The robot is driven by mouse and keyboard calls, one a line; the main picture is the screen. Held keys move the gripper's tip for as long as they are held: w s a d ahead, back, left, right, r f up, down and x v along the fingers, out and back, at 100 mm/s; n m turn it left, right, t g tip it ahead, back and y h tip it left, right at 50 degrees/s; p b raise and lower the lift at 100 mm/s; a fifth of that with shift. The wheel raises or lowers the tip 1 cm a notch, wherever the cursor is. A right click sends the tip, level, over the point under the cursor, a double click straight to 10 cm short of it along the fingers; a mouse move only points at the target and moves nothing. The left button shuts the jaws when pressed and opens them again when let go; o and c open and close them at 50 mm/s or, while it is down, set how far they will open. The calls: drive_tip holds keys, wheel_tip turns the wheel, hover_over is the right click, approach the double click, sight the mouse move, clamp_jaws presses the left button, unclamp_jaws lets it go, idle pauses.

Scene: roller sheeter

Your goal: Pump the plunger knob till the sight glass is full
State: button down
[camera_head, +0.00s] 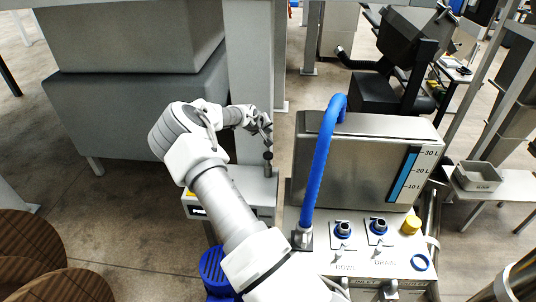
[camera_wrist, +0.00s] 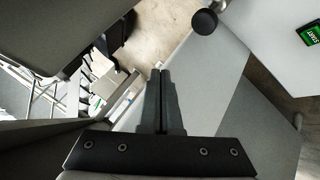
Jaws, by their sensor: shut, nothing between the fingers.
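The plunger knob (camera_head: 268,156) is a small dark ball on a short rod above a pale pump box (camera_head: 246,190) in the head view. It also shows as a dark round knob (camera_wrist: 205,21) at the top of the wrist view, to the right of the fingertips. My gripper (camera_head: 267,136) is near and above the knob, partly hidden by its own links. In the wrist view its fingers (camera_wrist: 160,75) are together and empty, apart from the knob. The sight glass (camera_head: 404,176) is on the metal tank's front; its blue column reaches most of the way towards the 30 L mark.
The metal tank (camera_head: 345,165) stands right of the pump box, with a thick blue hose (camera_head: 318,150) arching in front. A valve panel (camera_head: 370,247) lies below. A grey upright column (camera_head: 250,75) stands close behind my gripper. A yellow cap (camera_head: 411,225) sits on the panel.

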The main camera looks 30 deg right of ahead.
drive_tip(key=b, duration=0.2)
hover_over(267, 157)
drive_tip(key=f, duration=0.7)
drive_tip(key=shift+w+d+f, duration=0.1)
drive_tip(key=shift+w+d, duration=0.05)
drive_tip(key=shift+d, duration=0.1)
drive_tip(key=shift+f+b, duration=0.8)
drive_tip(key=shift+b, duration=0.15)
drive_tip(key=shift+f, duration=0.1)
idle(0.7)
drive_tip(key=shift+f+b, duration=0.35)
drive_tip(key=shift+b, duration=0.35)
drive_tip(key=shift+f+b, duration=1.85)
drive_tip(key=shift+f, duration=0.15)
idle(1.2)
drive_tip(key=shift+r, duration=0.1)
drive_tip(key=shift+r+p, duration=0.75)
drive_tip(key=shift+r, duration=1.55)
